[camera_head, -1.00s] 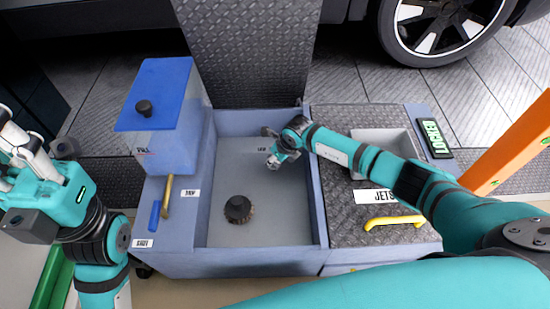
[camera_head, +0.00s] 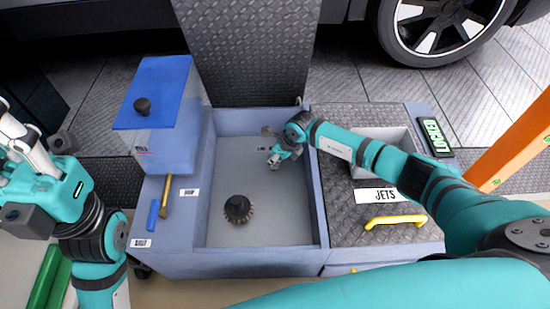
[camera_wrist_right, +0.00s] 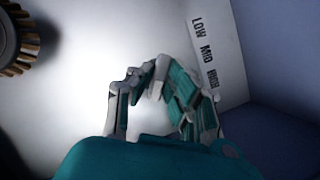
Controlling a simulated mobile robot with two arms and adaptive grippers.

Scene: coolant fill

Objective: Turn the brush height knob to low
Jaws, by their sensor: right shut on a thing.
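My right gripper (camera_head: 273,148) reaches down into the grey tray (camera_head: 275,222) near its right wall. In the right wrist view my right gripper (camera_wrist_right: 155,72) has its fingers closed together beside a white label (camera_wrist_right: 207,52) reading LOW, MID, HIGH. It is shut on the brush height knob, which the fingers almost wholly hide; its pointing direction cannot be read. A round brush (camera_head: 238,209) with a dark top stands on the tray floor, apart from the gripper. My left gripper (camera_head: 12,132) is at the left edge, its fingers apart and empty, partly cut off.
A blue-lidded tank (camera_head: 160,95) with a black knob stands left of the tray. A brass lever (camera_head: 166,195) and a blue handle (camera_head: 153,215) are below it. At right are a JETS plate (camera_head: 376,196), a yellow handle (camera_head: 395,222) and an orange post (camera_head: 512,150).

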